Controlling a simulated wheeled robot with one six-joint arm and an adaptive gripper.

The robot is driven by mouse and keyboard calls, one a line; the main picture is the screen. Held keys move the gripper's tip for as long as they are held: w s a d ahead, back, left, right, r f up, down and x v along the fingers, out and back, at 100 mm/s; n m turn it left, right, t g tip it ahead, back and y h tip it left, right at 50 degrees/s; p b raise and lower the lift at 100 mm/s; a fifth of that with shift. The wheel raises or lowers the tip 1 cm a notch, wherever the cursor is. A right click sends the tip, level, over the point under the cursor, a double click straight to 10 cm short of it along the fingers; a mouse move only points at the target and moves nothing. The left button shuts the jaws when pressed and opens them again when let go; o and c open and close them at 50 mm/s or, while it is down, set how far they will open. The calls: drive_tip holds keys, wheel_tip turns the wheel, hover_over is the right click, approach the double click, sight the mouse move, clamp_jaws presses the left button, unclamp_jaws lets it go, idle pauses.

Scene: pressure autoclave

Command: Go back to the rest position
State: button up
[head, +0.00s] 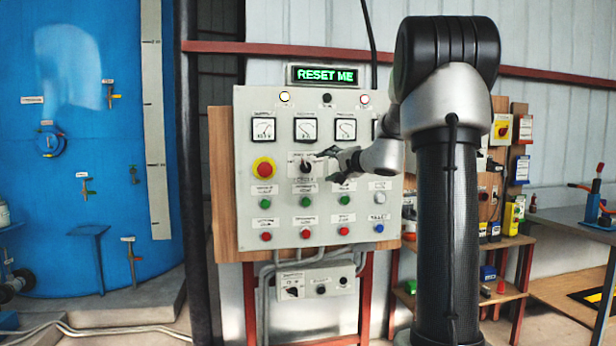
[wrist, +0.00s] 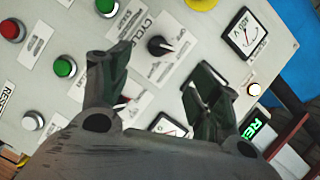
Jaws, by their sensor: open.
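My gripper (head: 335,165) is in front of the middle of the grey control panel (head: 375,222) in the head view, just right of a black rotary knob (head: 305,168). In the wrist view my gripper (wrist: 155,95) has its two fingers spread apart with nothing between them. The black rotary knob (wrist: 159,46) shows beyond the fingertips, apart from them. My arm comes in from the right and hides part of the panel's right side.
The panel carries a red emergency button (head: 264,167), gauges (head: 306,129) and several coloured push buttons. A green display (head: 327,75) on top reads "RESET ME". A blue tank (head: 70,200) stands left. Shelves (head: 500,242) and a workbench (head: 590,222) stand right.

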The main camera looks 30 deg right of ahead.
drive_tip(key=s+a+f+n+g+y, duration=0.1)
drive_tip(key=s+a+f+g, duration=0.3)
drive_tip(key=s+f, duration=0.3)
drive_tip(key=s+a+f+n+g+y, duration=0.2)
drive_tip(key=s+a+f+g, duration=0.1)
drive_tip(key=s+f, duration=0.4)
drive_tip(key=s+a+n+g+h, duration=0.1)
drive_tip(key=s+a+n, duration=0.1)
drive_tip(key=s, duration=0.6)
drive_tip(key=s+a+f+n+g+h, duration=0.1)
drive_tip(key=s+a+n+g+h, duration=0.1)
drive_tip(key=s, duration=0.7)
drive_tip(key=s+a+f+n+g+h, duration=0.1)
drive_tip(key=s+a+n, duration=0.3)
drive_tip(key=s, duration=0.5)
drive_tip(key=shift+a+f+n+g, duration=0.15)
drive_tip(key=shift+f+n+g, duration=0.1)
drive_tip(key=shift+n+g, duration=0.5)
